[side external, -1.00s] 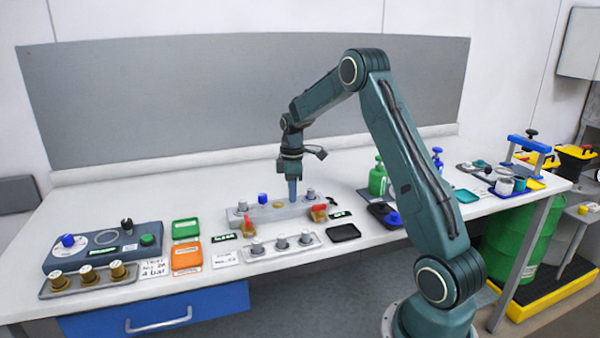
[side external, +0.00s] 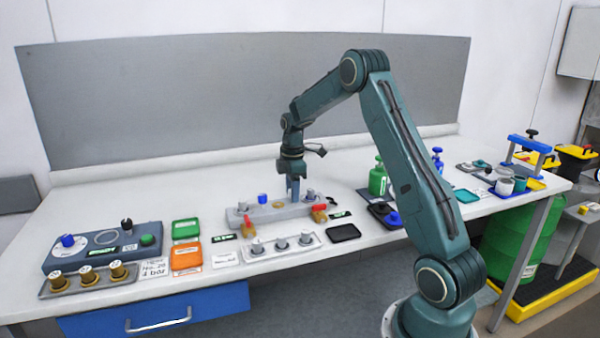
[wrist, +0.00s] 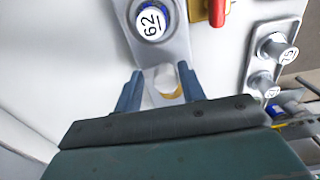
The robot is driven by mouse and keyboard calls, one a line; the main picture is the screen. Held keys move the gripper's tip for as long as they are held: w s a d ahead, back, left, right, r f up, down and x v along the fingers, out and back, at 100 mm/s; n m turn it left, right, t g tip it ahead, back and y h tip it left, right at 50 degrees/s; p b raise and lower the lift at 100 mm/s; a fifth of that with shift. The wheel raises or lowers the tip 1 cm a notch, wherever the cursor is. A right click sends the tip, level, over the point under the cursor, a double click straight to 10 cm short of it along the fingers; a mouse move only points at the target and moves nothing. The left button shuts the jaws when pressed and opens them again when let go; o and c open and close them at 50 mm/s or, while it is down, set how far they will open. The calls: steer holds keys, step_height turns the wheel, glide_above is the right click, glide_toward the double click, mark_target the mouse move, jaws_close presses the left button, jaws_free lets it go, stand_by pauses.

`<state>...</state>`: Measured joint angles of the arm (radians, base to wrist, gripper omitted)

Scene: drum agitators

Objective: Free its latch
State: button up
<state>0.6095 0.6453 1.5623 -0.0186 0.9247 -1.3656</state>
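My gripper (side external: 293,194) points down over the grey block (side external: 268,216) in the middle of the bench. Its two blue-grey fingers stand apart in the wrist view (wrist: 158,88), with a pale round piece (wrist: 168,77) and some yellow showing between them. Whether the fingers touch it, I cannot tell. The block carries a blue-capped knob (side external: 262,198), marked 62 in the wrist view (wrist: 152,22), a brass disc (side external: 279,204) and grey knobs (side external: 242,207). Two brass fittings with red handles (side external: 319,211) sit at its front. No part is clearly recognisable as a latch.
A tray of grey knobs (side external: 281,242) lies in front of the block, and an empty black tray (side external: 344,232) to its right. A dial panel (side external: 105,246) and green and orange boxes (side external: 187,256) stand left. A green bottle (side external: 377,178) stands right. The bench behind is clear.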

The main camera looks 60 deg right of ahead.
steer(key=shift+a, duration=0.2)
steer(key=shift+r, duration=3)
steer(key=shift+r, duration=0.1)
steer(key=shift+a+r, duration=0.2)
steer(key=shift+a, duration=0.05)
steer(key=s+a+r+m+t, duration=0.1)
steer(key=s+a+r+m, duration=0.1)
steer(key=s+a+r, duration=0.5)
steer(key=s+a+r+m+t, duration=0.15)
steer(key=a+r, duration=0.35)
steer(key=a, duration=0.5)
steer(key=s+a+m+t, duration=0.1)
steer(key=s+a+m, duration=0.1)
steer(key=s+a, duration=0.3)
steer(key=s+a+f+m+t, duration=0.1)
steer(key=s+a+m+t, duration=0.1)
steer(key=s+a, duration=0.4)
steer(key=s+m, duration=0.1)
steer(key=s, duration=0.4)
steer(key=shift+a+f, duration=0.15)
steer(key=shift+f, duration=0.05)
